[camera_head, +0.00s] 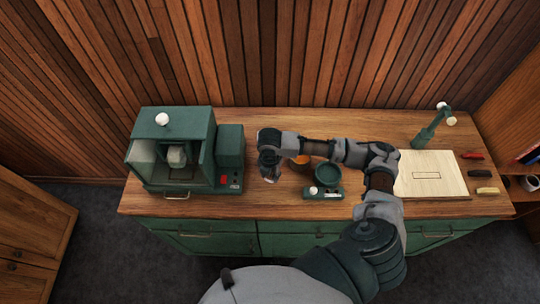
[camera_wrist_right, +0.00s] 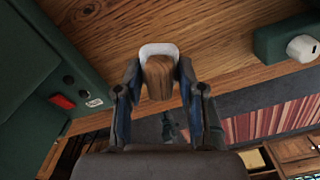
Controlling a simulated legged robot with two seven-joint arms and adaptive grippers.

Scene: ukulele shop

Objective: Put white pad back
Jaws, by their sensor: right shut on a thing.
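In the wrist view a white pad (camera_wrist_right: 158,50) with a brown wooden grip (camera_wrist_right: 159,78) sits between the fingers of my right gripper (camera_wrist_right: 160,85). The gripper is shut on the wooden part, and the white rim shows beyond it, over the wooden bench top (camera_wrist_right: 215,30). In the head view my right gripper (camera_head: 268,166) is over the bench, just right of the green cabinet machine. The pad is mostly hidden there by the gripper. I cannot tell whether it touches the bench. My left gripper is not in view.
The green machine (camera_head: 172,125) stands left, its red switch (camera_head: 223,180) close to the gripper. A pale board (camera_head: 407,184) and green stand (camera_head: 428,133) are farther right. The front bench strip is clear.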

